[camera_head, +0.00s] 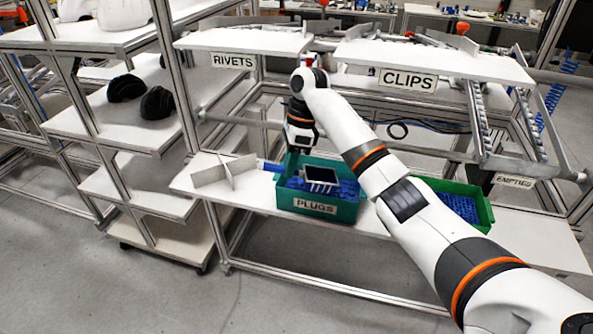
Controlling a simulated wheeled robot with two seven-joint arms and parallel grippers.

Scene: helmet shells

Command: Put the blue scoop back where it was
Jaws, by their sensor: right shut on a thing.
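My right gripper (297,153) points down over the back left of the green PLUGS bin (310,212), its arm coming in from the lower right. It is shut on the blue scoop, whose blue end (272,167) shows at the bin's left edge. The rest of the scoop is hidden by the gripper or hard to tell from the blue plugs (348,188) in the bin. My left gripper is not in view.
A dark box with a white rim (321,177) sits among the plugs. Crossed white dividers (228,172) stand left of the bin. A second green bin (485,206) with blue parts is at right, partly behind my arm. RIVETS (245,41) and CLIPS (440,60) shelves are above.

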